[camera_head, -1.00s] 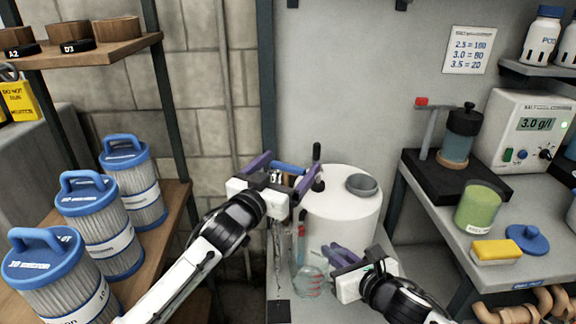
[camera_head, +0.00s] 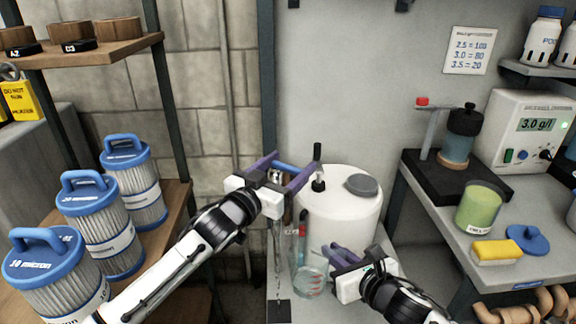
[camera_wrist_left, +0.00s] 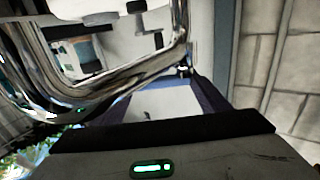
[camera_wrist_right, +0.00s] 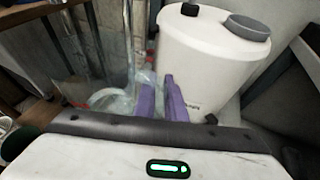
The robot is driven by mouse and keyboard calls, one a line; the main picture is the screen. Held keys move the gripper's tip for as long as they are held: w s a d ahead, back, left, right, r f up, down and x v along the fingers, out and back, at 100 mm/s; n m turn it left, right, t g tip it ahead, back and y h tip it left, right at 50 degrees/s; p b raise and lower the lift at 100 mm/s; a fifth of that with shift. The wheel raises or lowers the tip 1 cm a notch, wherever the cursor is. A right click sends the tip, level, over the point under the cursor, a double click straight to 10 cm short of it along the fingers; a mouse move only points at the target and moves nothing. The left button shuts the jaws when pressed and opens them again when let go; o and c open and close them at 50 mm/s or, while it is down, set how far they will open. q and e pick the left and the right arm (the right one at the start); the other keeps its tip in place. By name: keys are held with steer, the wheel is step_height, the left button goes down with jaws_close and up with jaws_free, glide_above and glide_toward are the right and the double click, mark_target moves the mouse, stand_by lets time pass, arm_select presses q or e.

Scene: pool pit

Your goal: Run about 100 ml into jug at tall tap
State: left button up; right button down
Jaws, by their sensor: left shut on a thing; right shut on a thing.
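The jug (camera_head: 311,284) is clear with red marks and stands low in front of the white drum. My right gripper (camera_head: 340,254) is shut at the jug's right side, on its handle as far as I can tell. In the right wrist view the jug (camera_wrist_right: 108,99) is left of the purple fingers. My left gripper (camera_head: 286,169) is shut at the blue lever (camera_head: 290,168) of the tall tap. The left wrist view shows the tap's curved chrome pipe (camera_wrist_left: 110,110) close up. A shiny vertical strand drops left of the jug; I cannot tell whether it is water. The jug's water level is unclear.
A white drum (camera_head: 345,215) with a grey cap stands behind the jug. Blue-topped filter cartridges (camera_head: 105,225) stand on the left shelf. The right bench (camera_head: 430,205) holds a green cup, a yellow sponge and a meter reading 3.0 g/l.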

arm_select(q)
steer(key=shift+s+m+g+h, duration=0.1)
steer(key=shift+m+g+h, duration=0.3)
steer(key=shift+h, duration=0.1)
steer(key=o, duration=1.5)
steer(key=v, duration=1.2)
